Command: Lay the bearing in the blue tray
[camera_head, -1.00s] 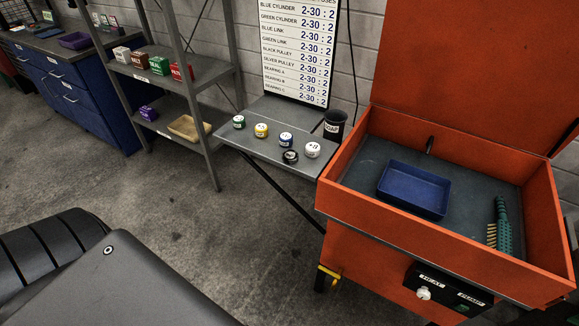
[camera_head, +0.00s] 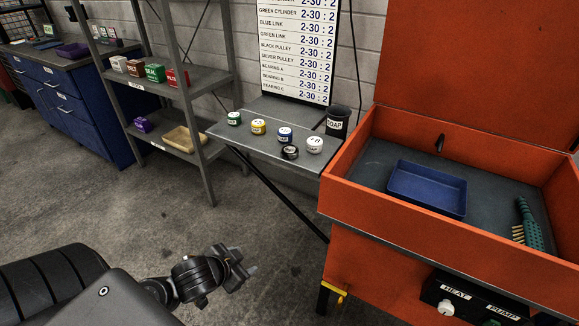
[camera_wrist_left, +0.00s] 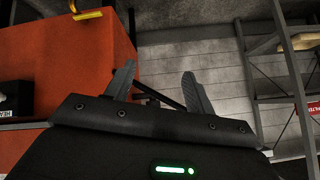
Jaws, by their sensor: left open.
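The blue tray (camera_head: 427,205) lies inside the orange washer basin and looks empty. I cannot pick out a bearing for certain. Small round pieces with labelled tops stand on the grey side shelf: green (camera_head: 233,118), yellow (camera_head: 258,127), blue (camera_head: 285,135), black (camera_head: 290,152) and white (camera_head: 314,145). My left gripper (camera_head: 238,268) is open and empty over the floor, below and in front of that shelf and left of the basin. Its two spread fingers (camera_wrist_left: 158,88) show in the left wrist view. My right gripper is out of view.
The orange basin (camera_head: 400,224) has raised walls and an upright lid, with a green brush (camera_head: 528,224) inside at right. A black soap cup (camera_head: 338,122) stands on the side shelf. A grey rack (camera_head: 190,88) with small boxes stands left; floor between is clear.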

